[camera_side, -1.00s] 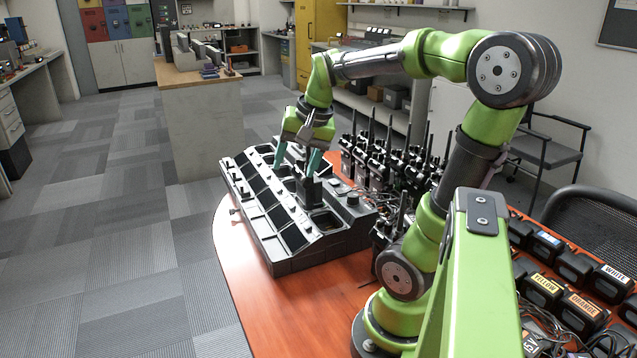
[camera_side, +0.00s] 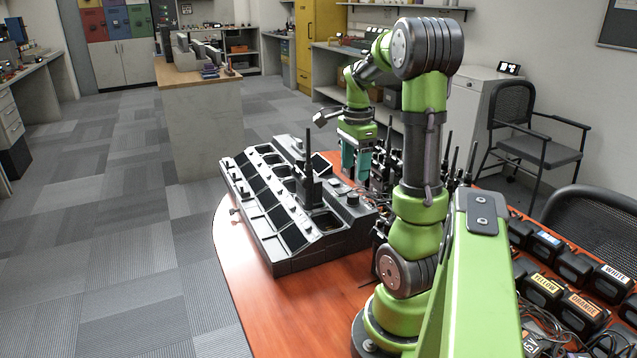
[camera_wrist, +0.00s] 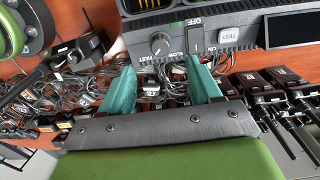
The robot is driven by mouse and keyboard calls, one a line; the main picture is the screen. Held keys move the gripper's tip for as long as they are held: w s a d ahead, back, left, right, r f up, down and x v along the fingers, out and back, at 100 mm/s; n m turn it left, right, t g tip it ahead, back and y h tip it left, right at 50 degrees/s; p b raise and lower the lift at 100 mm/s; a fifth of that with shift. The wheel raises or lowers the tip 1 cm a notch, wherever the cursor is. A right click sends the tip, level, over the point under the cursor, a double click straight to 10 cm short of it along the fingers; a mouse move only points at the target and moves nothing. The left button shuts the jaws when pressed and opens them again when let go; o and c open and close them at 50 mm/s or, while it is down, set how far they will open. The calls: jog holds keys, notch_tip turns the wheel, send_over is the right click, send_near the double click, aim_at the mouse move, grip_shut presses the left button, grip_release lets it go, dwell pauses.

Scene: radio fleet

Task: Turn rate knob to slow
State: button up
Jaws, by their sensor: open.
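The rate knob (camera_wrist: 160,44) is a round dark knob on the charger's end panel, beside the printed words SLOW and FAST. I cannot clearly tell which word its pointer faces. In the side view a dark knob (camera_side: 352,199) stands at the right end of the grey charger (camera_side: 290,268). My gripper (camera_side: 356,172) is open and empty, pointing down beyond that end of the charger. In the wrist view its teal fingers (camera_wrist: 162,74) are spread below the knob in the picture, apart from it.
An ON/OFF switch (camera_wrist: 194,42) and a TEST button (camera_wrist: 229,34) sit beside the knob. A radio (camera_side: 310,187) stands upright in a charger slot. Several radios (camera_side: 458,165) and tangled cables (camera_wrist: 60,90) crowd the table nearby. Labelled black packs (camera_side: 541,290) lie at right.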

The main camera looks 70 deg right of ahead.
aim_at(353, 194)
notch_tip(353, 194, down, 8)
jog(key=shift+r, duration=0.1)
jog(key=shift+c, duration=0.3)
jog(key=c, duration=1)
